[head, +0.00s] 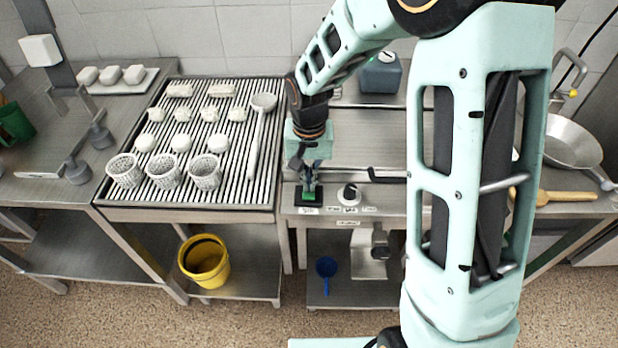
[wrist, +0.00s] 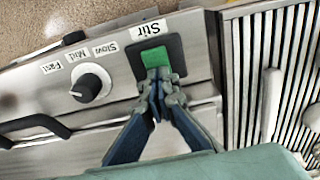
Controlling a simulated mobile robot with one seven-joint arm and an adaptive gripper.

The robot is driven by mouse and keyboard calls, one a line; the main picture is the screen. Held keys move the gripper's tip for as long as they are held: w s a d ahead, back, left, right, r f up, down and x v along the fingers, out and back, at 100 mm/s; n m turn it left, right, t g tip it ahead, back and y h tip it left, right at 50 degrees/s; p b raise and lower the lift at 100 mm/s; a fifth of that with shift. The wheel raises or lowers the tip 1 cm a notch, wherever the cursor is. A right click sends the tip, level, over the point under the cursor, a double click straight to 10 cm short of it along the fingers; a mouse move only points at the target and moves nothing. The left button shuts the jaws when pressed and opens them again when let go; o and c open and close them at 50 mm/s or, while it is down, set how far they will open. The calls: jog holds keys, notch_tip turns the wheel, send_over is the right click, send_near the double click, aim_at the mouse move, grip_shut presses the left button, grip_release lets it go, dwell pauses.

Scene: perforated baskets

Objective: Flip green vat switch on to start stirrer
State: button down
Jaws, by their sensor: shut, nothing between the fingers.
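The green switch (wrist: 155,58) sits in a black plate (wrist: 172,57) on the steel front ledge, with a "Stir" label beside it. It also shows in the head view as a small green patch (head: 308,196) under my gripper. My gripper (wrist: 158,76) is shut and empty, with its fingertips at the edge of the green rocker, touching it or very close. The fingertips cover part of the switch, so I cannot tell which way it is tilted. In the head view my gripper (head: 309,186) points down onto the switch.
A black-and-white knob (wrist: 89,84) labelled Slow, Mid and Fast is beside the switch. A black handle (head: 386,175) juts out near the knob. A slatted drain rack (head: 215,180) with white baskets (head: 163,171) stands to the left. A pan (head: 570,143) lies at the right.

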aim_at(309, 198)
jog(key=shift+s+f, duration=0.1)
jog(key=shift+s, duration=0.8)
jog(key=shift+r, duration=0.2)
jog(key=shift+r, duration=0.2)
notch_tip(309, 198, up, 13)
jog(key=s+p, duration=0.2)
jog(key=shift+s+r, duration=0.15)
jog(key=shift+s, duration=0.05)
jog(key=shift+w+a, duration=0.1)
jog(key=shift+w+b, duration=0.1)
jog(key=shift+b, duration=0.45)
jog(key=shift+w+r+t+b, duration=0.25)
jog(key=shift+w+t+b, duration=0.1)
jog(key=shift+t+b, duration=0.45)
